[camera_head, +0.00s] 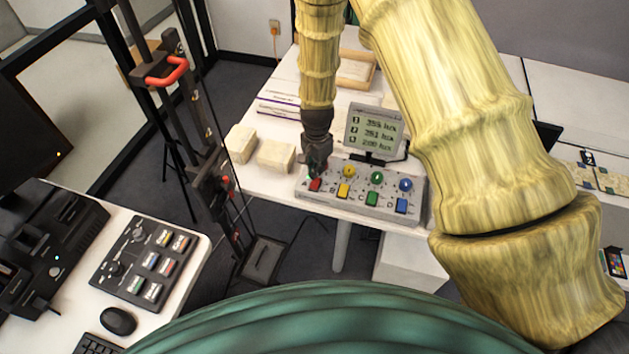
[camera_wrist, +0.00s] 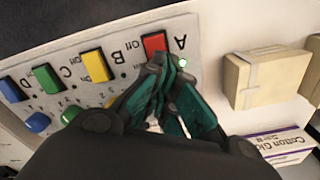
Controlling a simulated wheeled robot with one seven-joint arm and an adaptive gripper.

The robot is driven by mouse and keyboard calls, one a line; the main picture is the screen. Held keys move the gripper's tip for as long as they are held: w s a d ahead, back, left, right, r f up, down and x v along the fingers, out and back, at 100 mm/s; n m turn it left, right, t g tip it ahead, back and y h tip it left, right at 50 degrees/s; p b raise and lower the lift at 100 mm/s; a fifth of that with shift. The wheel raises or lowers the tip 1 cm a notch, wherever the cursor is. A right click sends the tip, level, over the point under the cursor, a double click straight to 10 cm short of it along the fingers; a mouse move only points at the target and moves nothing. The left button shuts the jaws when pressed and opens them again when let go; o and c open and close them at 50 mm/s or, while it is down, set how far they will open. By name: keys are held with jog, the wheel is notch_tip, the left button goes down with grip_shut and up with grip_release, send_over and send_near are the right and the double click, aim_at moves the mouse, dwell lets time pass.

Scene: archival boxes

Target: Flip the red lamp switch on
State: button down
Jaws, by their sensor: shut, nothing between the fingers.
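The grey switch box (camera_head: 330,201) stands at the front edge of the white table. Its red switch (camera_head: 315,185) is at the left end; in the wrist view the red switch (camera_wrist: 155,43) sits beside the letter A and the word Off. My gripper (camera_head: 318,172) is shut and empty, pointing down just behind the red switch. In the wrist view my gripper's fingertips (camera_wrist: 172,68) are close to the red switch's lower edge; I cannot tell whether they touch it. The red knob is not visible, and the gripper covers that part of the box.
Yellow (camera_head: 343,190), green (camera_head: 372,198) and blue (camera_head: 401,205) switches sit to the right, with knobs behind. A small display (camera_head: 374,128) stands behind. Pale blocks (camera_head: 276,156) lie left of the box. A green light (camera_wrist: 182,63) glows near the fingertips.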

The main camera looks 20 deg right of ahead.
aim_at(316, 180)
jog(key=shift+r+p, duration=1.15)
jog(key=shift+r, duration=0.9)
